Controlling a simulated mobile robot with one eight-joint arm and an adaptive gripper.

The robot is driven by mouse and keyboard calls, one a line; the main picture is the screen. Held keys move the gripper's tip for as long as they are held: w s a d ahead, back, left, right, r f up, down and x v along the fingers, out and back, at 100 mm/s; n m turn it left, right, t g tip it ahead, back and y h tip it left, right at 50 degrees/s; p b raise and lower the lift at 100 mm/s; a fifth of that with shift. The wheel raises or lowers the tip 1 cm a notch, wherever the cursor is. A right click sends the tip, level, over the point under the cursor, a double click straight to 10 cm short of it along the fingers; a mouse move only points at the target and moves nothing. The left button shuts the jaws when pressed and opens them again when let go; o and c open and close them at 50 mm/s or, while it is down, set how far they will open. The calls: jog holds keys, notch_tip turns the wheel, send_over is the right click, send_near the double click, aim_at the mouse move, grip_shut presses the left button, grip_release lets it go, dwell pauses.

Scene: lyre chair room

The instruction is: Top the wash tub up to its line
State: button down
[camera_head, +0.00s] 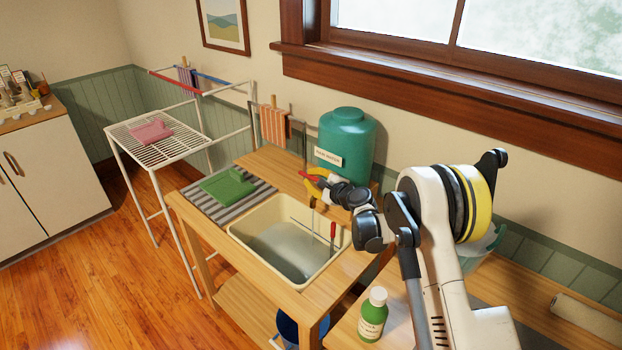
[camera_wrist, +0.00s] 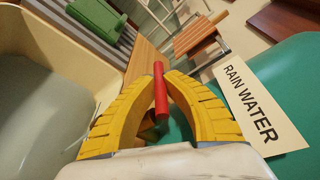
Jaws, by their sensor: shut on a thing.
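The cream wash tub (camera_head: 288,213) is set in a wooden stand and holds cloudy greyish water (camera_head: 285,248). Its inner wall also shows at the left of the wrist view (camera_wrist: 62,76). The green water tank (camera_head: 347,140), labelled RAIN WATER (camera_wrist: 258,100), stands behind the tub. My gripper (camera_head: 309,178) is beside the tank, above the tub's back edge. Its yellow fingers are shut on a red lever (camera_wrist: 161,92). A small brownish spout (camera_head: 312,202) hangs below it; I cannot tell whether water runs. A red-handled thing (camera_head: 333,232) stands upright at the tub's right side.
A green folded cloth (camera_head: 228,186) lies on a striped mat left of the tub. A white drying rack (camera_head: 150,130) stands further left. A green bottle (camera_head: 372,315) stands on the bench at front right. A blue bucket (camera_head: 290,328) is below the stand.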

jog(key=shift+s+a+n+g+y+b, duration=0.1)
jog(key=shift+s+n+g+y+b, duration=0.1)
jog(key=shift+n+g+y, duration=0.45)
jog(key=shift+s+a+n+g+y+b, duration=0.1)
jog(key=shift+s+n+g+y+b, duration=0.1)
jog(key=shift+n+g+y, duration=0.45)
jog(key=c, duration=1.4)
grip_release()
jog(key=v, duration=1.2)
dwell(3.7)
